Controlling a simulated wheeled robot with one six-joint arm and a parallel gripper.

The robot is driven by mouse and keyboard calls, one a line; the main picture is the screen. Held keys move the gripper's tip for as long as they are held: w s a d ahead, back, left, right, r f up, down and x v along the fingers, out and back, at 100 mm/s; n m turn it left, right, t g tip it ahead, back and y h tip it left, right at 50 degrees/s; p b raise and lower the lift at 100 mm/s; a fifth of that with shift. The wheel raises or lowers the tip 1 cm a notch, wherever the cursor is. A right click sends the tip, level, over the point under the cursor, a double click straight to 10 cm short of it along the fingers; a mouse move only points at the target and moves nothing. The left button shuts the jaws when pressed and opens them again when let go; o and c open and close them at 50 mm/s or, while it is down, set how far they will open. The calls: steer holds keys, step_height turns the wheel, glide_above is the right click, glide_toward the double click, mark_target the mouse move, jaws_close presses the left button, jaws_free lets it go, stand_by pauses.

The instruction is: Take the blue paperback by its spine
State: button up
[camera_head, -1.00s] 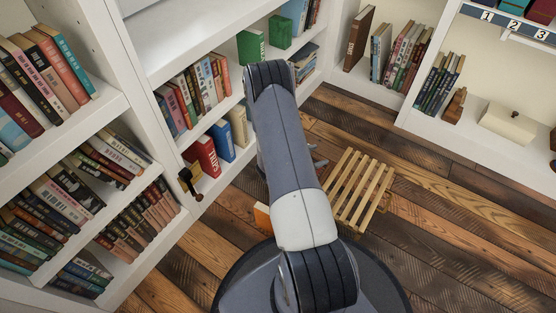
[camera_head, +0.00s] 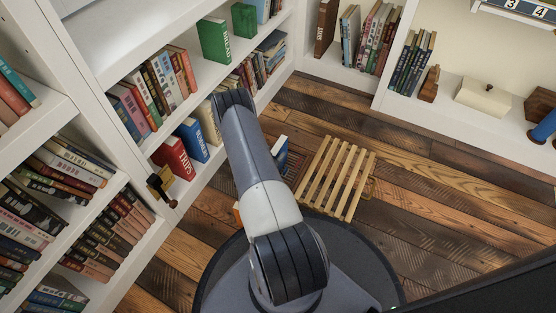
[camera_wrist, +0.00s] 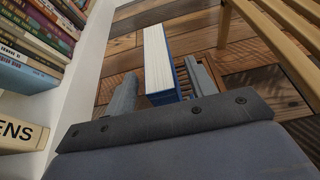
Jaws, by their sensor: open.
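A blue book with white page edges (camera_wrist: 158,62) stands upright in the wrist view, its page edges facing the camera and a blue cover on the right. My gripper (camera_wrist: 160,80) is open, one finger on each side of the book. I cannot tell whether either finger touches it. The spine is not visible. In the head view a blue-and-white book (camera_head: 281,152) shows beside my arm, over the floor, and my arm hides the gripper. Another blue book (camera_head: 193,140) stands on the lower shelf beside a red one.
A slatted wooden rack (camera_head: 338,178) stands on the plank floor just right of the blue-and-white book. White bookshelves (camera_head: 105,75) with many books line the left and back. A dark latch-like fitting (camera_head: 161,186) projects from the shelf front. Floor to the right is clear (camera_head: 430,200).

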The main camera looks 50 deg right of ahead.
steer(key=x, duration=0.2)
steer(key=shift+w+d+f+b, duration=0.1)
steer(key=shift+d+b, duration=0.15)
steer(key=shift+b, duration=0.05)
steer(key=shift+c, duration=0.3)
jaws_close()
